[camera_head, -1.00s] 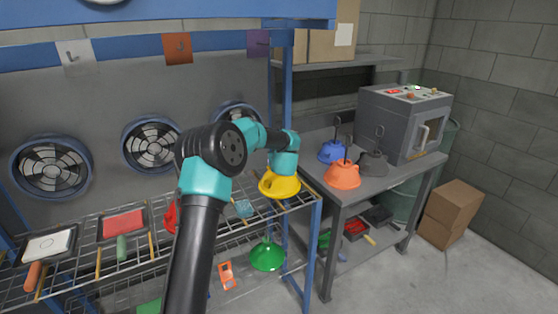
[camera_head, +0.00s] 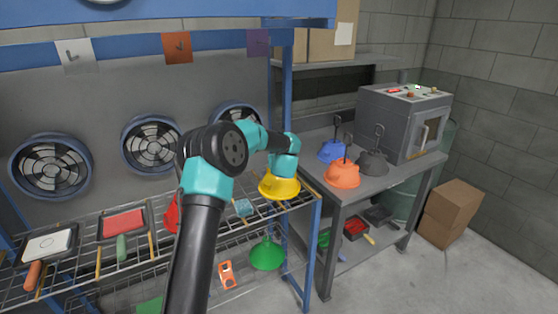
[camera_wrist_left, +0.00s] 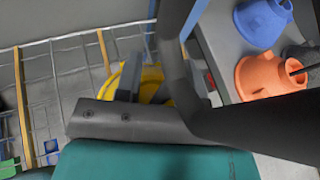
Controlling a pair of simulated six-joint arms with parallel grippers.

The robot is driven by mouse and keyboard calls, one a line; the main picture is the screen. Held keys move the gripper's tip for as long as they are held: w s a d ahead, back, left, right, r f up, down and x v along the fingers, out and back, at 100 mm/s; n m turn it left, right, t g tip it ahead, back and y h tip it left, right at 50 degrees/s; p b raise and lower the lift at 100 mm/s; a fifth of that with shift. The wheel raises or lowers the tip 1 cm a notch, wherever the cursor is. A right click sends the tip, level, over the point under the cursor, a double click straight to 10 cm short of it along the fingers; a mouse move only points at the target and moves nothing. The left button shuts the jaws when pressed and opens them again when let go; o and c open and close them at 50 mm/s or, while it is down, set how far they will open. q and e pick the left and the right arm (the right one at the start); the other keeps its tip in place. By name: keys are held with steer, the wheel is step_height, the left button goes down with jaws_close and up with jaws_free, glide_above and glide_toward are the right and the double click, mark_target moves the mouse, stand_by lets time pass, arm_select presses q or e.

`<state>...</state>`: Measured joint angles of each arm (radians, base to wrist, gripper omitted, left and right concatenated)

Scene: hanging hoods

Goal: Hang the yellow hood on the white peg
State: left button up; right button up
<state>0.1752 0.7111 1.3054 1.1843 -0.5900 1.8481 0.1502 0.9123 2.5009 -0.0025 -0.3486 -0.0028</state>
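The yellow hood (camera_head: 279,188) is at the right end of the wire rack, directly under my left gripper (camera_head: 284,173). Its top is hidden by my wrist. In the left wrist view the yellow hood (camera_wrist_left: 152,82) shows behind a grey finger and a large dark part, so the grip on it is not clear. The white peg is a hook on a white plate (camera_head: 75,55), high on the back panel at the far left. My right gripper is not in view.
An orange plate (camera_head: 178,48) and a purple plate (camera_head: 258,43) are right of the white one. Orange (camera_head: 342,175), blue (camera_head: 332,151) and grey (camera_head: 373,163) hoods stand on the side table. A blue post (camera_head: 287,100) stands beside the yellow hood.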

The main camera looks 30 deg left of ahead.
arm_select(q)
steer(key=shift+f, duration=0.1)
steer(key=v, duration=1.7)
steer(key=shift+d, duration=0.3)
steer(key=shift+s, duration=0.1)
steer(key=s+d+f+m+g+h, duration=0.1)
steer(key=s+d+f+m+h, duration=0.15)
steer(key=f+m, duration=0.5)
steer(key=s+d+f+m+h, duration=0.2)
steer(key=s+d+f+m, duration=0.1)
steer(key=f+m, duration=0.5)
steer(key=s+d+f+m+g+h, duration=0.1)
steer(key=s+d+f+m+h, duration=0.15)
steer(key=f+m, duration=0.5)
steer(key=s+d+f+m+g+h, duration=0.2)
steer(key=s+d+f+m+g, duration=0.2)
steer(key=s+f+m, duration=0.4)
steer(key=s+d+f+m+g+h, duration=0.2)
steer(key=s+d+f+m+g, duration=0.2)
steer(key=s+f+m, duration=0.5)
steer(key=s+m, duration=0.1)
steer(key=s, duration=0.5)
steer(key=shift+s+d+m+h, duration=0.2)
steer(key=shift+d+m+h, duration=0.1)
steer(key=shift+d+h, duration=0.1)
